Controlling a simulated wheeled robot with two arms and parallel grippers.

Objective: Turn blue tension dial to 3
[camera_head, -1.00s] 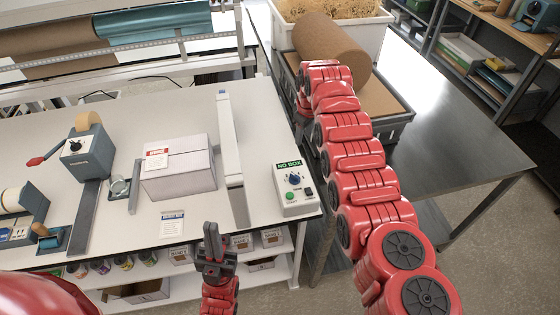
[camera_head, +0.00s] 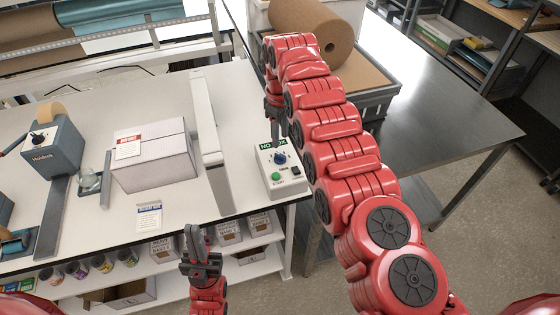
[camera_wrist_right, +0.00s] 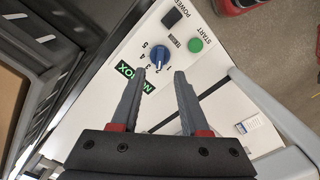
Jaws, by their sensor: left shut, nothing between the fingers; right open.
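The blue tension dial (camera_head: 280,158) is on top of a white control box (camera_head: 266,187) at the right end of the white table. In the right wrist view the dial (camera_wrist_right: 160,58) sits just beyond my right fingertips, with printed numbers around its left and lower side. I cannot tell the pointer's exact number. My right gripper (camera_wrist_right: 160,75) is open and empty, pointing at the dial with a gap. In the head view my right gripper (camera_head: 274,112) hangs above the box's far end. My left gripper (camera_head: 195,240) is shut and empty in front of the table edge.
The box also has a green start button (camera_head: 275,177) and a black power switch (camera_head: 296,171).

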